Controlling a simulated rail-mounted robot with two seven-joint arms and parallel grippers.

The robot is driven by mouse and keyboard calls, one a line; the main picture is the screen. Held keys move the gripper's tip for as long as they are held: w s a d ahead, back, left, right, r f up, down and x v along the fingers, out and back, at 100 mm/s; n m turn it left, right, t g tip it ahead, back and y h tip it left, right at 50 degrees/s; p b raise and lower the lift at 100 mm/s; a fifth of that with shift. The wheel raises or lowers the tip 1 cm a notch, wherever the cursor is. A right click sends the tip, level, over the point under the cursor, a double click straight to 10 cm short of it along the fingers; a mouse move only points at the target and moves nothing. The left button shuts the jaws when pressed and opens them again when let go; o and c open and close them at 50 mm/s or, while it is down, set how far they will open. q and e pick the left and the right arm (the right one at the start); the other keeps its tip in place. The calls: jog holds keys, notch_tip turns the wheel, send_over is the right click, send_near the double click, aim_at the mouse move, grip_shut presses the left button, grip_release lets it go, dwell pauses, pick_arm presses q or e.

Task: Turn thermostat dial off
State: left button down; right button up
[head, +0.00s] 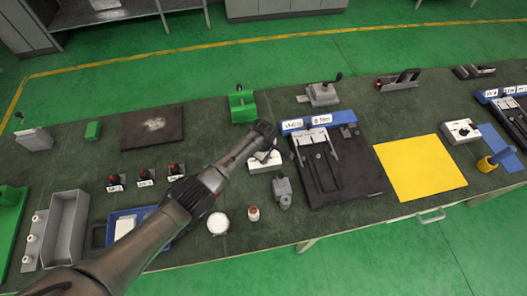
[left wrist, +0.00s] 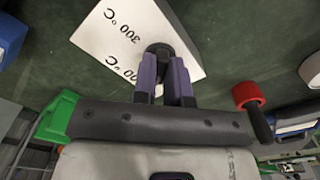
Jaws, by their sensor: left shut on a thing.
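The thermostat is a white box (head: 259,166) on the dark green table, just left of the black fixture plate. In the left wrist view its white face (left wrist: 112,32) carries "300 °C" and a second, partly covered temperature marking. Its black round dial (left wrist: 158,50) sits at the edge of that face. My left gripper (left wrist: 164,66) has its purple fingers shut on the dial, one on each side. In the head view the left gripper (head: 266,151) is over the box and hides most of the dial. My right gripper is in no view.
A grey clamp (head: 283,191) stands just in front of the thermostat. The black fixture plate (head: 345,178) with blue edge lies close on the right. A red knob (left wrist: 247,92) shows near the gripper in the wrist view. The yellow sheet (head: 420,167) is bare.

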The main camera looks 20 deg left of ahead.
pick_arm(q)
jog(key=n+p, duration=0.1)
jog(key=n, duration=0.3)
jog(key=shift+r+n+p, duration=0.1)
jog(key=shift+n+p, duration=0.2)
jog(key=shift+p, duration=0.1)
jog(key=shift+n+p, duration=0.35)
jog(key=shift+n, duration=1.95)
jog(key=c, duration=1.2)
grip_release()
jog(key=shift+o, duration=0.2)
notch_tip(320, 180, up, 6)
jog(key=p, duration=0.4)
jog(key=shift+r, duration=0.15)
notch_tip(320, 180, up, 7)
jog(key=p, duration=0.1)
jog(key=shift+r, duration=0.15)
